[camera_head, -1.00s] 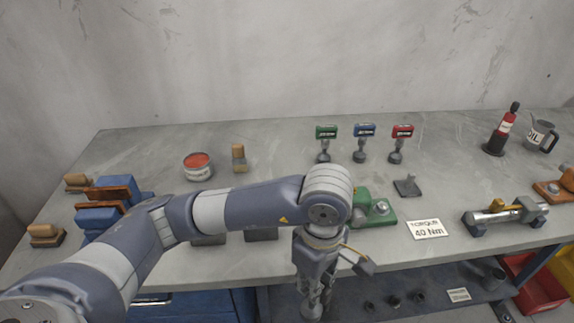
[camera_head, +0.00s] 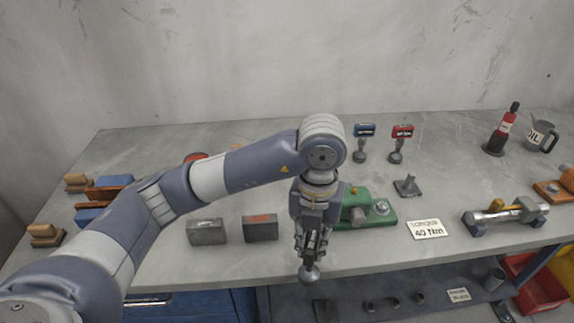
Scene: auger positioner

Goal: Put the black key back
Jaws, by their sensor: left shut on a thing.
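My left gripper (camera_head: 311,252) hangs fingers down over the front edge of the bench. It is shut on a dark tool, which I take for the black key (camera_head: 310,275). The tool's rounded grey lower end shows beneath the fingers; its upper part is hidden between them. A blue key (camera_head: 364,131) and a red key (camera_head: 402,132) stand upright at the back of the bench. A small dark stand (camera_head: 407,187) with a short post is in front of them, to the right of my gripper. My right gripper is not in view.
A green fixture (camera_head: 376,208) is just right of my gripper. A "TORQUE 40 Nm" card (camera_head: 427,229) and a clamped shaft (camera_head: 505,214) are further right. Two grey blocks, one of them here (camera_head: 206,232), lie to the left. A lower shelf (camera_head: 350,286) is below the bench.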

